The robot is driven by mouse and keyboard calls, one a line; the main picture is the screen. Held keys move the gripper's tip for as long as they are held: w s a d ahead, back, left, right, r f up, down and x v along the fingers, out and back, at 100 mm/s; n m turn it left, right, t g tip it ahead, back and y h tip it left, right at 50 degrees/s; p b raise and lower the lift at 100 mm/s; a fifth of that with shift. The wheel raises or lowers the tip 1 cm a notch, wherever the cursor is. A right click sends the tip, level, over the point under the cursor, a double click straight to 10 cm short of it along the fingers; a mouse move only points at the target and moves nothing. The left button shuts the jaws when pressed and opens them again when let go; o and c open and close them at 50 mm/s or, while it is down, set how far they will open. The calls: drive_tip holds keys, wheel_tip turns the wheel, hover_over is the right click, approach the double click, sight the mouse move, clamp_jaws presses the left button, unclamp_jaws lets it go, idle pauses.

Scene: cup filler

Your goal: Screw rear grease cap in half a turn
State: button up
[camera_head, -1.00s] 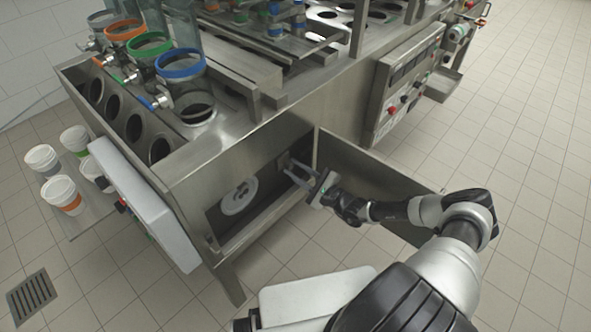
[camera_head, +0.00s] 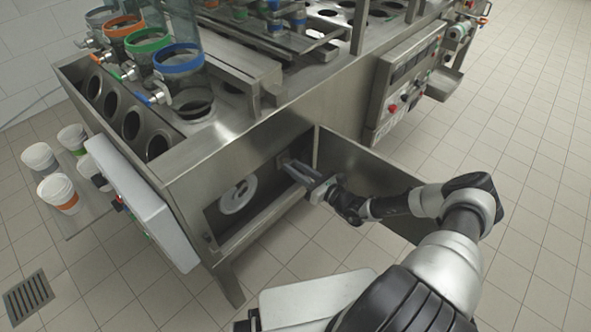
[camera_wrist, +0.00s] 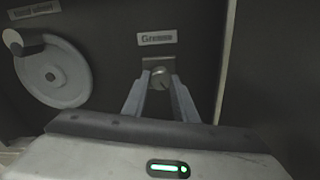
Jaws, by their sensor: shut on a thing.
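The grease cap (camera_wrist: 161,79) is a small round grey knob with a line across its face. It sits on a metal bracket below a label reading "Grease" (camera_wrist: 157,38), inside the machine's open compartment. My gripper (camera_wrist: 160,84) reaches straight in and is shut on the cap, with one finger on each side of it. In the head view my gripper (camera_head: 287,165) is at the compartment's back wall, and its fingers mostly hide the cap.
A pale hand wheel (camera_wrist: 53,73) with a small knob is left of the cap; it also shows in the head view (camera_head: 238,194). The open metal door (camera_head: 368,172) stands close right of my gripper. White cups (camera_head: 57,190) stand on a shelf at the far left.

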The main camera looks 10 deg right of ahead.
drive_tip(key=m+b, duration=0.1)
drive_tip(key=m, duration=0.5)
drive_tip(key=shift+m, duration=0.3)
drive_tip(key=shift+b, duration=0.3)
drive_tip(key=o, duration=1)
drive_tip(key=shift+o, duration=0.2)
drive_tip(key=shift+s, duration=0.1)
drive_tip(key=p+v, duration=0.1)
drive_tip(key=v, duration=1.6)
drive_tip(key=shift+p, duration=0.3)
drive_tip(key=shift+s+r, duration=0.1)
